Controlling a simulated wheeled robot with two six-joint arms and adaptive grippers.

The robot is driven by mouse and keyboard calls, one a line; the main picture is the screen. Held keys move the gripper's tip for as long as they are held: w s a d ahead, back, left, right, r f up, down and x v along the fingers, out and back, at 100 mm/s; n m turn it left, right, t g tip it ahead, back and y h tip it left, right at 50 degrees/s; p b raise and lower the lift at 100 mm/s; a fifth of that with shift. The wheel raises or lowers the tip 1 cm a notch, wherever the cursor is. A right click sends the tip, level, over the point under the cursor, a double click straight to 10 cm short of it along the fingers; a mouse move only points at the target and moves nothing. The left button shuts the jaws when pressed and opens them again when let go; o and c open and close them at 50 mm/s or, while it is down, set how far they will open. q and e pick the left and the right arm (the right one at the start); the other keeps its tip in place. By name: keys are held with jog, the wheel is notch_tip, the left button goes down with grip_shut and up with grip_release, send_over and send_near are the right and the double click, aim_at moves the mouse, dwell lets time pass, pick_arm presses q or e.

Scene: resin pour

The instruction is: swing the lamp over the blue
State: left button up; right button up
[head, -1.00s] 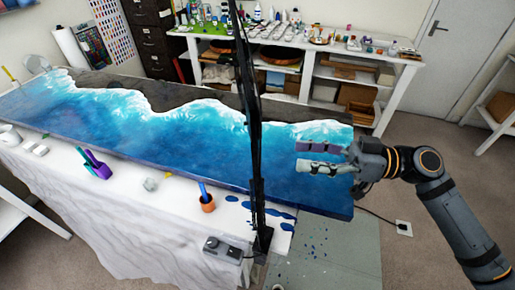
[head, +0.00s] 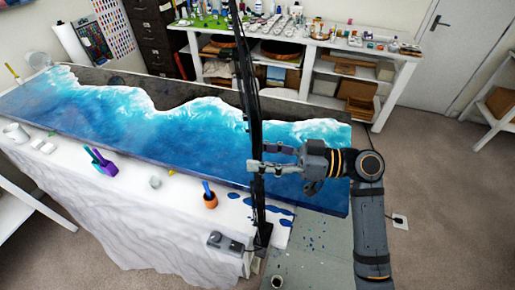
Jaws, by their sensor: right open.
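The lamp shows as a tall black pole (head: 257,200) standing at the front edge of the table; its head is out of the picture at the top. The blue is the wavy blue resin pour (head: 170,135) with white foam edges, covering the long panel behind the pole. My right gripper (head: 258,158) is open, pointing left, with its fingertips at the pole about mid-height. The lower fingertip overlaps the pole in the picture; I cannot tell whether it touches. My left gripper is not in view.
A grey control box (head: 225,243) sits by the pole's foot. An orange cup (head: 210,200), a purple and green holder (head: 102,161) and a white mug (head: 15,133) stand along the front of the table. A white shelf (head: 350,75) stands behind. Floor at the right is open.

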jog(key=shift+a, duration=0.5)
grip_shut()
